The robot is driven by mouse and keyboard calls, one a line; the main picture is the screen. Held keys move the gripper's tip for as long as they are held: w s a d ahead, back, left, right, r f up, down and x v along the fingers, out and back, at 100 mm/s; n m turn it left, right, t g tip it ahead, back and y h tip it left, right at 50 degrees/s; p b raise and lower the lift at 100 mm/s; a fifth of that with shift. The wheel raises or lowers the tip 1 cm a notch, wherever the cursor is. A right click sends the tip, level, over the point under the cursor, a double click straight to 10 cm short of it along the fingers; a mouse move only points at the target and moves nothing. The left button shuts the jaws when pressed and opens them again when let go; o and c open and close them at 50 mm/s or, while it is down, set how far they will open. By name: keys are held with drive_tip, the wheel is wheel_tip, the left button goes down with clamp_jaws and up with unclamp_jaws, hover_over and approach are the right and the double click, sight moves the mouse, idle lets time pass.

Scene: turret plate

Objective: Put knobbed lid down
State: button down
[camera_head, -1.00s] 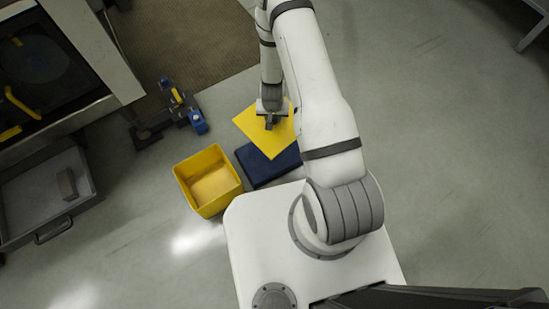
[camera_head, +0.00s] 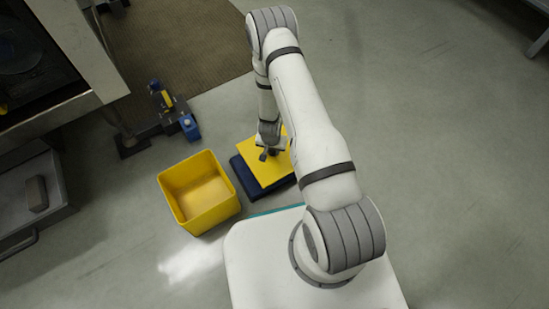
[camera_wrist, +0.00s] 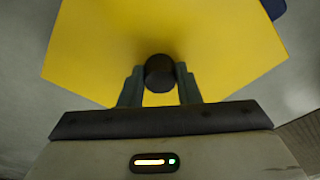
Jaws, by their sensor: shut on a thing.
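The knobbed lid is a flat yellow square plate (camera_head: 262,172) with a dark round knob, and it fills much of the wrist view (camera_wrist: 100,45). My gripper (camera_wrist: 160,78) is shut on the black knob (camera_wrist: 159,72) at the middle of the lid. In the head view my gripper (camera_head: 268,153) is over the lid, partly hidden by my arm. The lid lies over a dark blue flat pad (camera_head: 243,179), whose left and lower edges show. I cannot tell whether the lid touches the pad.
An open, empty-looking yellow bin (camera_head: 200,193) stands just left of the pad. A dark fixture with blue parts (camera_head: 188,127) is on the floor beyond it. A machine with a grey tray (camera_head: 35,195) is at the left.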

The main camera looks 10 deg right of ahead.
sight(272, 155)
wheel_tip(272, 155, down, 5)
drive_tip(key=shift+r+b, duration=0.1)
drive_tip(key=shift+b, duration=0.95)
drive_tip(key=shift+r, duration=0.1)
drive_tip(key=c, duration=1.5)
unclamp_jaws()
drive_tip(key=shift+f, duration=0.2)
drive_tip(key=o, duration=0.4)
drive_tip(key=shift+o, duration=0.2)
drive_tip(key=shift+r, duration=0.1)
